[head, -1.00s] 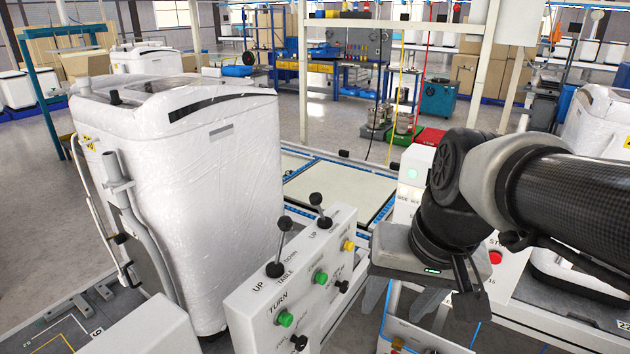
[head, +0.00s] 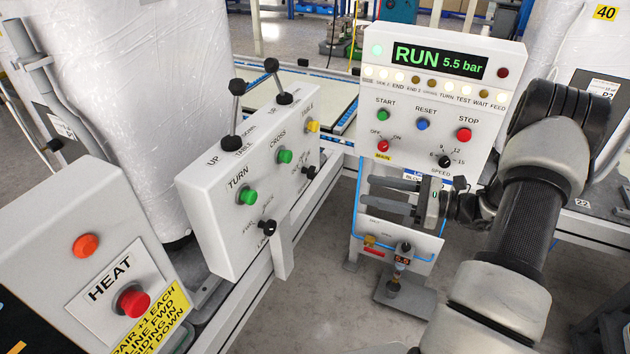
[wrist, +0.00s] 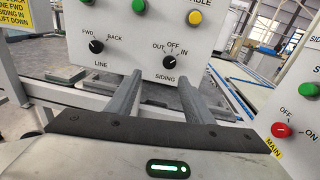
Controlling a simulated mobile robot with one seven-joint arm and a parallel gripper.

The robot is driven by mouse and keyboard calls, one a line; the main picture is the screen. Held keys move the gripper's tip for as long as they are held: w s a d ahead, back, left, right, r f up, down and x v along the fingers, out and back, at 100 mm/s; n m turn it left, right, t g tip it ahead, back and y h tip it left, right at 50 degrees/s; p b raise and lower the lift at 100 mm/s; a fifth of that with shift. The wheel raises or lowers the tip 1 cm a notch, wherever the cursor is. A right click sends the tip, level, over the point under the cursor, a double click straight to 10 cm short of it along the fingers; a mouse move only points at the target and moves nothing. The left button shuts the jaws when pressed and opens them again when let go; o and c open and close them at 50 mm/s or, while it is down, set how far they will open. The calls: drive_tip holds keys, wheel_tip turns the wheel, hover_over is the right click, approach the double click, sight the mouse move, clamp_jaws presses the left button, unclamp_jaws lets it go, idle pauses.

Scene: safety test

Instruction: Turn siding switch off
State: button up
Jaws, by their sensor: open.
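The siding switch (wrist: 169,62) is a black round knob low on a white panel in the wrist view. It carries the labels OUT, OFF and IN above and SIDING below. I cannot tell surely where its pointer stands. In the head view it is a small dark knob (head: 306,168) low on the right part of the slanted white control box (head: 215,225). My gripper (head: 370,187) is open and empty, to the right of that box, fingers pointing at it. In the wrist view my fingertips (wrist: 160,78) lie either side of the knob's line, apart from it.
The LINE knob (wrist: 96,46) sits left of the siding switch. Green buttons (head: 248,196), a yellow button (head: 313,126) and two levers (head: 236,88) are on the box. A RUN panel (head: 440,90) with a MAIN switch (head: 383,146) stands behind my gripper. A HEAT box (head: 85,270) is front left.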

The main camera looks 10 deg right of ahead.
sight(314, 174)
drive_tip(key=shift+m+t, duration=0.7)
drive_tip(key=x, duration=0.5)
drive_tip(key=f+x, duration=0.1)
drive_tip(key=x, duration=0.4)
drive_tip(key=w+f+b+x, duration=0.1)
drive_tip(key=x, duration=0.5)
drive_tip(key=shift+w+d+f, duration=0.15)
drive_tip(key=shift+d, duration=0.2)
drive_tip(key=c, duration=1)
